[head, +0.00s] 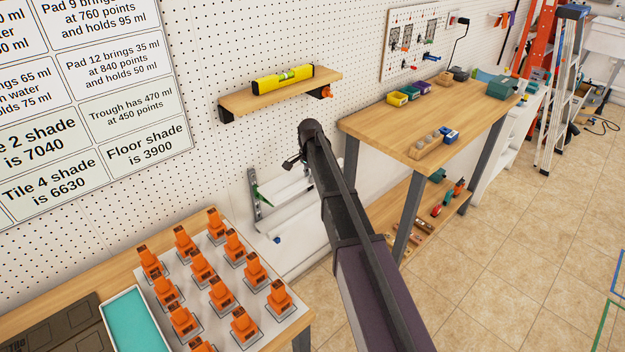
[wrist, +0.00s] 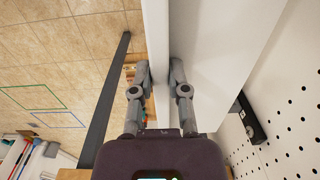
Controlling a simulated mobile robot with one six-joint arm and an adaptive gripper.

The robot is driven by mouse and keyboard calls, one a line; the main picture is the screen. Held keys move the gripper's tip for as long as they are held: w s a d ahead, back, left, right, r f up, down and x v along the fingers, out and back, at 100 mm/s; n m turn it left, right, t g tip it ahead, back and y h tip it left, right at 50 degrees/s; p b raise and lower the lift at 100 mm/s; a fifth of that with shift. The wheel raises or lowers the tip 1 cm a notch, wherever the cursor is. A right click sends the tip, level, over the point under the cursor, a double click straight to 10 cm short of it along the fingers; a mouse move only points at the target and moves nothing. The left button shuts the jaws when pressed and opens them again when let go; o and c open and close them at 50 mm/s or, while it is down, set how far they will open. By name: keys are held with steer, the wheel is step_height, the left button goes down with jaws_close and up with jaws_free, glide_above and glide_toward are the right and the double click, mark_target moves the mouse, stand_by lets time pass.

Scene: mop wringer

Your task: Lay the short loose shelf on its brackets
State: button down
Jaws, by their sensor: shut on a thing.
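A white board (wrist: 215,60), which looks like the short loose shelf, runs lengthwise through the wrist view. My gripper (wrist: 159,72) has one finger on each side of its bright long edge and is shut on it. In the head view a pale board (head: 288,190) shows low by the wall, partly behind my arm; I cannot tell for sure that it is the same one. A dark bracket (head: 255,192) with a green part is at its left end. A dark bracket-like piece (wrist: 248,118) also shows by the pegboard in the wrist view. My fingertips are hidden in the head view.
A wooden wall shelf (head: 240,99) holding a yellow level (head: 283,79) is above. A wooden workbench (head: 365,127) with dark legs stands to the right. A table with several orange items (head: 245,325) is at the front left. Tiled floor (head: 500,260) is open at the right.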

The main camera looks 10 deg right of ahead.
mark_target(301, 175)
steer(key=shift+w+a, duration=0.65)
steer(key=shift+w, duration=0.35)
steer(key=shift+w+a, duration=0.65)
steer(key=shift+w, duration=0.35)
steer(key=shift+f+b, duration=0.85)
stand_by(0.8)
steer(key=c, duration=0.5)
jaws_free()
steer(key=shift+r, duration=0.1)
steer(key=shift+c, duration=0.2)
steer(key=shift+r, duration=0.15)
